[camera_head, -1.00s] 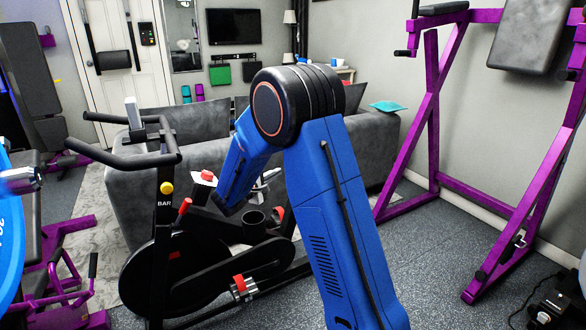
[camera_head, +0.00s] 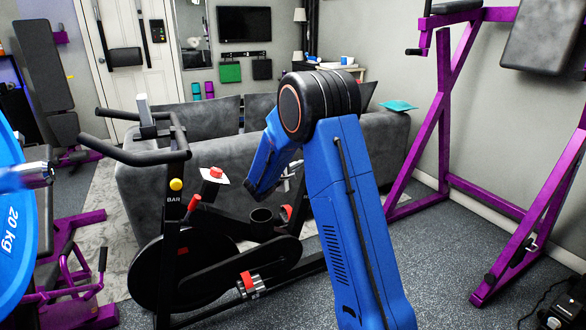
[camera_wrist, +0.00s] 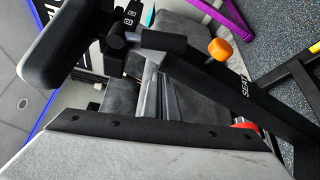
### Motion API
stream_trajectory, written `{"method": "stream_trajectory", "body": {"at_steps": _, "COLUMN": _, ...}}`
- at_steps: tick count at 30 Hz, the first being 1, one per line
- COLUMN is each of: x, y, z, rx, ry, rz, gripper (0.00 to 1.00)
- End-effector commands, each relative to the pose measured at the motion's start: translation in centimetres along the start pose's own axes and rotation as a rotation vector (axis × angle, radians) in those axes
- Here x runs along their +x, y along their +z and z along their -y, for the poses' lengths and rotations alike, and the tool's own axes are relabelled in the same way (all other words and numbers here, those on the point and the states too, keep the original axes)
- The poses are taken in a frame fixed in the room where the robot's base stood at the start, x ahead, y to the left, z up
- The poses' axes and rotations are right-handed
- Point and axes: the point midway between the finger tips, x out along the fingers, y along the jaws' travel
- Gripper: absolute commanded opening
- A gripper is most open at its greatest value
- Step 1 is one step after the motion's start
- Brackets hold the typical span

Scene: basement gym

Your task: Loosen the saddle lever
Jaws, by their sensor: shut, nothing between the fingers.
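In the wrist view the saddle (camera_wrist: 62,48) is a dark pad at the upper left, with a silver post (camera_wrist: 155,40) running from its clamp into a black tube (camera_wrist: 240,87) marked SEAT. An orange knob (camera_wrist: 220,49), apparently the saddle lever, stands out from this tube. My gripper (camera_wrist: 158,78) reaches up from the bottom middle, shut and empty, left of the knob and apart from it. In the head view the exercise bike (camera_head: 186,262) stands left of my blue arm, with a yellow knob (camera_head: 176,184) marked BAR. The saddle and orange knob are not clear there.
A grey sofa (camera_head: 205,165) stands behind the bike. A purple rack (camera_head: 440,130) is on the right, and purple gym equipment (camera_head: 75,275) and a blue 20 kg plate (camera_head: 12,225) are at the left. Dark floor (camera_head: 430,240) is clear between my arm and the rack.

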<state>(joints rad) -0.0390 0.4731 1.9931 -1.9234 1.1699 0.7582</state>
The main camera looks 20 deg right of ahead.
Motion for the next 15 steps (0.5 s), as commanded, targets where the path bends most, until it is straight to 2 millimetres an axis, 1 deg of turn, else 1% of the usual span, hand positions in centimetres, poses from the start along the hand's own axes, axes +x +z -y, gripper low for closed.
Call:
{"method": "stream_trajectory", "body": {"at_steps": 1, "x": -0.4, "y": 0.7, "z": -0.1, "rx": 0.0, "ry": 0.0, "rz": -0.001, "gripper": 0.0}}
{"method": "stream_trajectory", "body": {"at_steps": 6, "x": -1.0, "y": 2.4, "z": -0.1, "rx": 0.0, "ry": 0.0, "rz": 0.0, "gripper": 0.0}}
{"method": "stream_trajectory", "body": {"at_steps": 10, "x": -1.2, "y": 3.0, "z": -0.1, "rx": 0.0, "ry": 0.0, "rz": 0.0, "gripper": 0.0}}
{"method": "stream_trajectory", "body": {"at_steps": 15, "x": -1.3, "y": 3.2, "z": -0.1, "rx": 0.0, "ry": 0.0, "rz": -0.001, "gripper": 0.0}}
